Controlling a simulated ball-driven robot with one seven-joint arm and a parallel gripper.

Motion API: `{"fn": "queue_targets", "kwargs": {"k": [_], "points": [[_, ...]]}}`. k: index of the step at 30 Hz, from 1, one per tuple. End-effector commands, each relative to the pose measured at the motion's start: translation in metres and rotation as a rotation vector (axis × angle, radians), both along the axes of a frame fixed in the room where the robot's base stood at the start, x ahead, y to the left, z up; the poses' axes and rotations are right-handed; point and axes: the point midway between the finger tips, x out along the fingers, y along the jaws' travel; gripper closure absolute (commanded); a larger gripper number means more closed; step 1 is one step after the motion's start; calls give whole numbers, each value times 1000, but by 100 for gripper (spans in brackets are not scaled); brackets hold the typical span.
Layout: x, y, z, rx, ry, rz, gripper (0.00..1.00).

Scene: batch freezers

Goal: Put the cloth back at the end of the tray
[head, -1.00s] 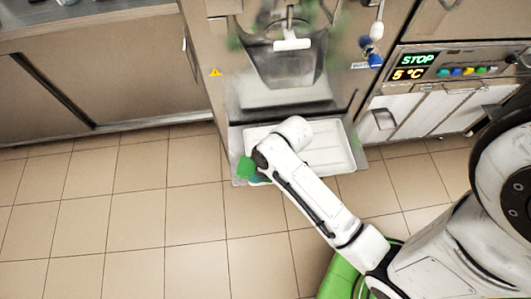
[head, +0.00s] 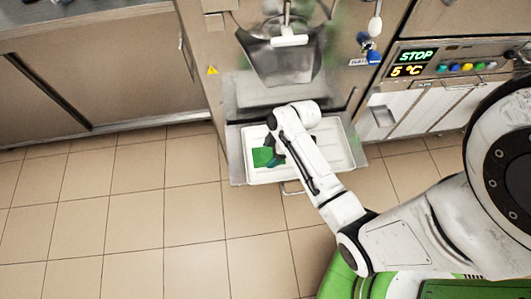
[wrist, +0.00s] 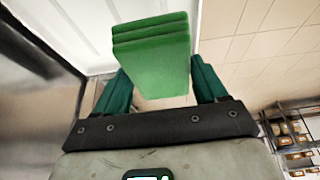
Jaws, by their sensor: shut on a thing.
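The cloth (head: 262,156) is a folded green pad. In the head view it shows at the left end of the white tray (head: 341,150), inside its outline. My gripper (head: 273,154) is shut on it. In the wrist view the cloth (wrist: 152,62) sits between the two dark green fingers of my gripper (wrist: 160,82), its folded layers showing. Part of the white tray (wrist: 82,22) lies behind it there. I cannot tell whether the cloth touches the tray floor. My forearm hides the middle of the tray.
The tray sits on a metal shelf (head: 237,170) at the front of the batch freezer (head: 225,70). A metal hopper (head: 280,55) is above it. The tiled floor (head: 130,210) at the left is clear.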

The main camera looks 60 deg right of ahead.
Motion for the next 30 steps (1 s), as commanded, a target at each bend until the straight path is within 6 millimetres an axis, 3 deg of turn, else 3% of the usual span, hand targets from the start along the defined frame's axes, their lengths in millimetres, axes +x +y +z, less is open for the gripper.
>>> {"fn": "queue_targets", "kwargs": {"k": [3, 8, 14, 20, 30], "points": [[13, -8, -20, 0, 2, -1, 53], [24, -15, -35, -1, 0, -1, 53], [31, -19, -45, 0, 1, -1, 53], [31, -19, -72, 1, 2, -2, 53], [31, -19, -76, 0, 0, -1, 53]]}}
